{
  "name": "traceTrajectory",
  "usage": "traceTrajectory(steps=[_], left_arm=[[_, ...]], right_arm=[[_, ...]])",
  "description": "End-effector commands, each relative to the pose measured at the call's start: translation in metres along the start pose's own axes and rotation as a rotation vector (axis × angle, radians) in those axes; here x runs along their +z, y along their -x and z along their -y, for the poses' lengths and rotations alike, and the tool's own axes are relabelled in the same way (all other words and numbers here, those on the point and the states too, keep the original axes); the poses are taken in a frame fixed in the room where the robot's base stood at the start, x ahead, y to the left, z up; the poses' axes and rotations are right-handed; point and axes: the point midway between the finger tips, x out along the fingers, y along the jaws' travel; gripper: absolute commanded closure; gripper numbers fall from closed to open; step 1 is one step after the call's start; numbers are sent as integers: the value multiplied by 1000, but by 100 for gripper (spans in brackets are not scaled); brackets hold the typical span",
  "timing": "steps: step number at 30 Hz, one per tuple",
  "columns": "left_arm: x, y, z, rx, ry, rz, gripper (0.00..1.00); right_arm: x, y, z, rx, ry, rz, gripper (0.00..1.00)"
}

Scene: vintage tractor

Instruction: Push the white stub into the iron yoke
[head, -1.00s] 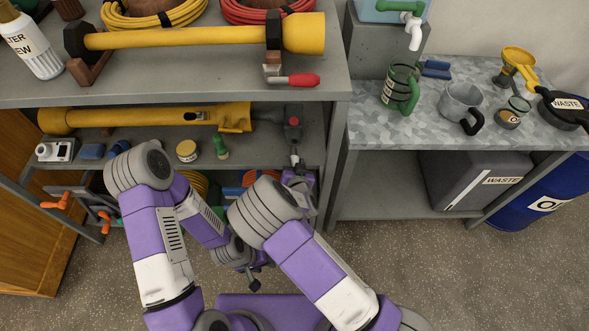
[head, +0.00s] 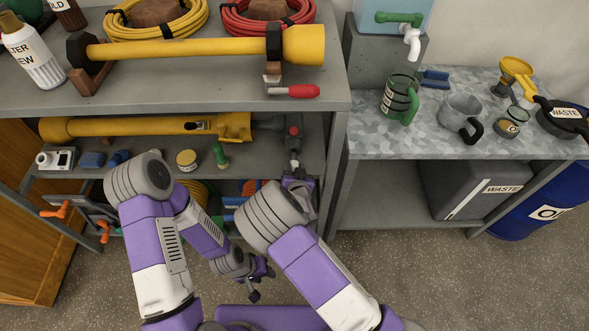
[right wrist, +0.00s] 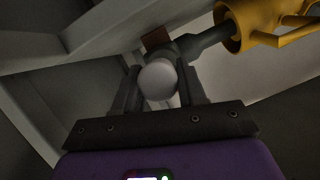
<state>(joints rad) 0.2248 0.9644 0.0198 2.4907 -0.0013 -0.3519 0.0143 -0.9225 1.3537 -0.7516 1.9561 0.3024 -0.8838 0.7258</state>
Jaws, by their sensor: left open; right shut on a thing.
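The white stub (head: 294,164) is upright between the fingers of my right gripper (head: 294,159), at the right end of the lower shelf. In the right wrist view the stub's round pale end (right wrist: 158,79) faces the camera between the two dark fingers. The dark iron yoke (head: 293,132), with a red spot on it, is at the right end of the yellow shaft, just above the stub. The yoke also shows behind the stub in the right wrist view (right wrist: 189,46). I cannot tell whether stub and yoke touch. My left gripper (head: 262,284) is open and empty, low in front of the shelves.
The yellow shaft (head: 150,126) lies along the lower shelf (head: 250,155), near a yellow tin (head: 187,160) and a green-handled tool (head: 220,155). The bench top (head: 200,90) overhangs it. A shelf post (head: 338,165) stands close right of my right gripper. Floor in front is clear.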

Motion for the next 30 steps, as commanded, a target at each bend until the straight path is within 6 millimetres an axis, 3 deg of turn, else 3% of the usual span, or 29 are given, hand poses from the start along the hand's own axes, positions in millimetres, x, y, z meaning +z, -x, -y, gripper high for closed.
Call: traceTrajectory(steps=[30], left_arm=[[0, 0, 0, 0, 0, 0, 57]], right_arm=[[-10, -24, 1, -1, 0, -1, 100]])
